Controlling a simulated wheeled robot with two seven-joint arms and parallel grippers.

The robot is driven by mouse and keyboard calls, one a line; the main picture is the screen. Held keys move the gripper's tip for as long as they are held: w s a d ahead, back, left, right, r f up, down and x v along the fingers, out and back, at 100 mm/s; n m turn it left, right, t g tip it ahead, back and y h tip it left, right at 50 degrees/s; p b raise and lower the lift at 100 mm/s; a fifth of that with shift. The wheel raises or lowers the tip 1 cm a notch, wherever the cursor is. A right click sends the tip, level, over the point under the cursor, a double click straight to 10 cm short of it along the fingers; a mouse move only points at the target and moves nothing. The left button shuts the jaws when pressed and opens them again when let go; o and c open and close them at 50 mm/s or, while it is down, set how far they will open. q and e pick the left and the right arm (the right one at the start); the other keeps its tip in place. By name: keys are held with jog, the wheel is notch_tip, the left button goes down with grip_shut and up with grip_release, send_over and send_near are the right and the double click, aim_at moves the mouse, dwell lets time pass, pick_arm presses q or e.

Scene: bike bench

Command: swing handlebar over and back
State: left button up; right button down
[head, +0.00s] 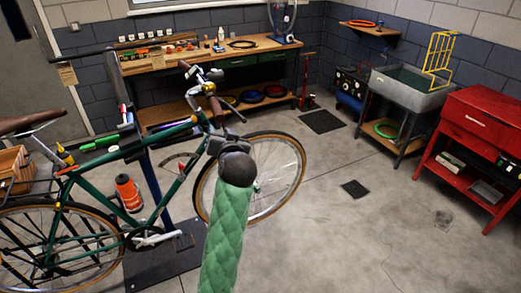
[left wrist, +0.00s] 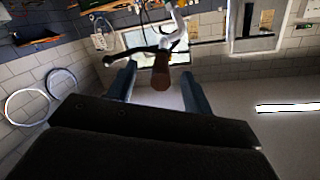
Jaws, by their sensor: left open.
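A green bicycle (head: 175,128) is held on a work stand at the left. Its handlebar (head: 205,88) has a silver stem and brown grips; one brown grip (head: 216,107) points toward me. My left gripper (head: 232,146) is just below and in front of that grip, its fingers mostly hidden behind the dark wrist. In the left wrist view, the left gripper (left wrist: 160,88) is open, and the end of the brown grip (left wrist: 161,72) appears between its two blue-grey fingers, with clear space on both sides. A black brake lever (left wrist: 130,53) lies beside it. My right gripper is not in view.
A wooden workbench (head: 262,49) with tools stands behind the bike. A sink (head: 410,88) and a red tool cabinet (head: 480,120) stand at the right. The floor (head: 350,235) right of the bike is mostly free.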

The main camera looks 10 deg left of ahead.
aim_at(218, 114)
pick_arm(q)
jog(key=shift+w+r+t+y, duration=0.15)
jog(key=shift+r+t, duration=0.2)
jog(key=shift+r, duration=0.2)
jog(key=shift+w+r+t+y, duration=0.1)
jog(key=shift+r+t+y, duration=0.05)
jog(key=shift+r+t, duration=0.3)
jog(key=shift+w+r, duration=0.15)
jog(key=p+x, duration=0.4)
jog(key=x, duration=0.2)
jog(key=shift+w+a, duration=0.1)
jog(key=shift+w, duration=0.05)
jog(key=shift+w+a+f, duration=0.2)
jog(key=shift+w, duration=0.15)
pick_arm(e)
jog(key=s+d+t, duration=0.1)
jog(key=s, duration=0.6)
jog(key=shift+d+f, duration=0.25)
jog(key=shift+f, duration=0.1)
pick_arm(q)
grip_shut()
jog(key=shift+w, duration=0.1)
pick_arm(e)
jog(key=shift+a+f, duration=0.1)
